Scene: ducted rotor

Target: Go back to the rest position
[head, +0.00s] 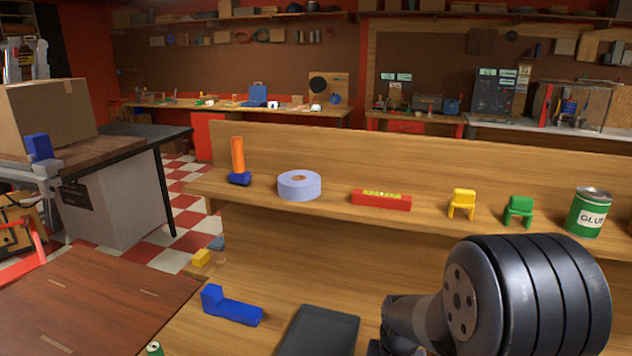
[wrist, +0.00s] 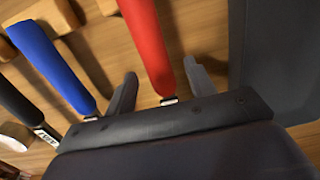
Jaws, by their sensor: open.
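My gripper (wrist: 160,74) is open in the wrist view, with its two dark fingers spread apart. A red handle (wrist: 147,35) appears between the fingers, with gaps showing on both sides. I cannot tell how far it is from them in depth. A blue handle (wrist: 52,64) lies to the left of the fingers, and a black handle (wrist: 22,108) farther left. In the head view my arm fills the lower right, and the gripper's fingers do not show there.
A wooden shelf holds an orange-handled tool (head: 238,158), a tape roll (head: 299,186), a red level (head: 381,199), yellow (head: 462,204) and green (head: 519,211) clamps and a glue can (head: 588,212). Below lie a blue part (head: 232,306) and a dark tablet-like slab (head: 318,332). Checkered floor shows left.

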